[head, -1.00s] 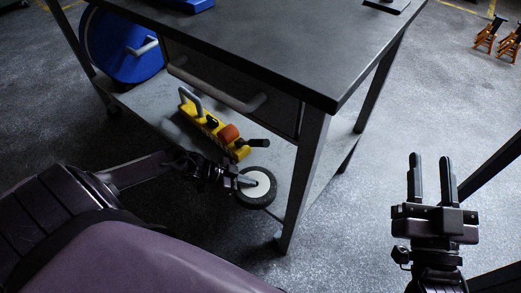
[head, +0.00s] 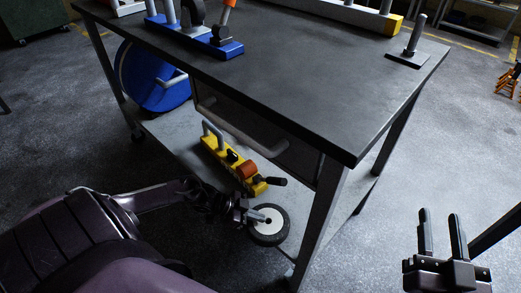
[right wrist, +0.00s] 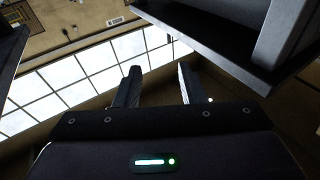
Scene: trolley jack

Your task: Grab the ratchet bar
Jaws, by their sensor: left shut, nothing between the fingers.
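I cannot tell for certain which thing is the ratchet bar. A grey upright post on a dark plate (head: 407,60) stands at the table top's right end. A blue tool holder (head: 200,42) with grey and orange-handled pieces stands at its back left. My left gripper (head: 264,219) is shut and empty, beside or in front of a black-and-white wheel (head: 270,235) low by the table; I cannot tell if they touch. My right gripper (head: 440,213) is open and empty at the lower right, away from the table; its fingers also show apart in the right wrist view (right wrist: 157,70).
A yellow device (head: 215,150) with a grey handle and orange roller lies on the lower shelf. A blue reel (head: 140,75) hangs at the table's left. The table's near corner leg (head: 320,225) stands between my grippers. Orange jack stands (head: 510,80) are far right.

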